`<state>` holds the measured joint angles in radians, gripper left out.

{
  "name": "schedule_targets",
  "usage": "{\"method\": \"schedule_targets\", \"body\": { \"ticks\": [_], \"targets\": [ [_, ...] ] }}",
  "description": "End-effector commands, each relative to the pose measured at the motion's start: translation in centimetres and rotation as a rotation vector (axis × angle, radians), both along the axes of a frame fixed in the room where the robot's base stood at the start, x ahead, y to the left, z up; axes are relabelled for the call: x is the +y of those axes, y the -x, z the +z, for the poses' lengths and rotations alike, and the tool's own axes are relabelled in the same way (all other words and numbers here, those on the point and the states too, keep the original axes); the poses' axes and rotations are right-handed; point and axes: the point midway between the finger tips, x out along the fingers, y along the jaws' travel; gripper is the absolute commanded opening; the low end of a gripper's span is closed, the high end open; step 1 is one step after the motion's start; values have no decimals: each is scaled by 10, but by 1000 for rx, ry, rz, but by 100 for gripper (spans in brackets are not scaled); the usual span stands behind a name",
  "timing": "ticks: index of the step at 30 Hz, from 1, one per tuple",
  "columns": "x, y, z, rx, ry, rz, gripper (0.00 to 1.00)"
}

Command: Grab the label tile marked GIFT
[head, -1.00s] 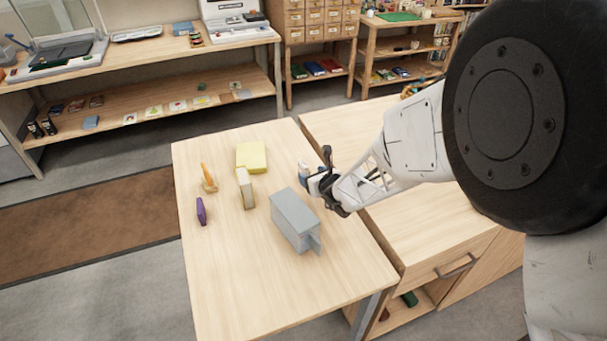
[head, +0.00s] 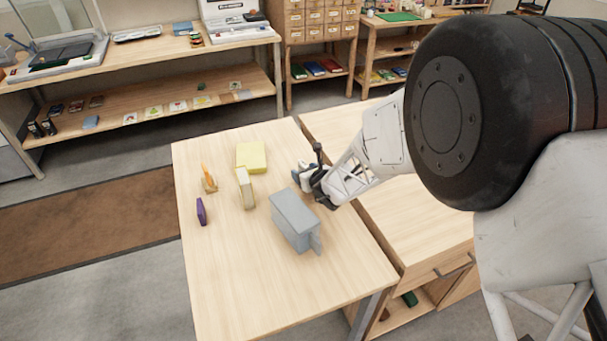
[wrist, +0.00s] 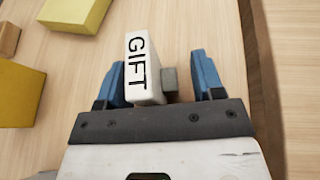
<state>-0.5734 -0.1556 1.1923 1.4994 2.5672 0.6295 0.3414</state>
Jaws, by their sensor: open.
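The label tile marked GIFT (wrist: 138,68) is a white block with black letters, seen in the wrist view between the two blue fingers of my gripper (wrist: 162,80). The tile lies close to the left finger, and I cannot tell whether they touch. A small grey piece (wrist: 169,79) sits against the tile's right side, with a gap to the right finger. My gripper is open. In the head view my gripper (head: 304,175) is low over the table's right side, behind the grey box, and it makes the tile hard to make out.
A grey box (head: 294,222) stands just in front of my gripper. A yellow block (head: 251,157), a cream block (head: 245,189), an orange item (head: 208,178) and a purple piece (head: 201,211) are to the left. The table's (head: 235,285) front is clear.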

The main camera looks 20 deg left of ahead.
Motion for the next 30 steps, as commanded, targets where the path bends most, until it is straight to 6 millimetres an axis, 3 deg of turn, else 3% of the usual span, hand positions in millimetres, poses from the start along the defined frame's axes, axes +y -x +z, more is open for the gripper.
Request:
{"method": "schedule_targets", "body": {
  "ticks": [13,23,30],
  "targets": [
    [0,0,0,0,0,0,60],
    [0,0,0,-1,-1,0,10],
    [0,0,1,-1,-1,0,8]
  ]
}}
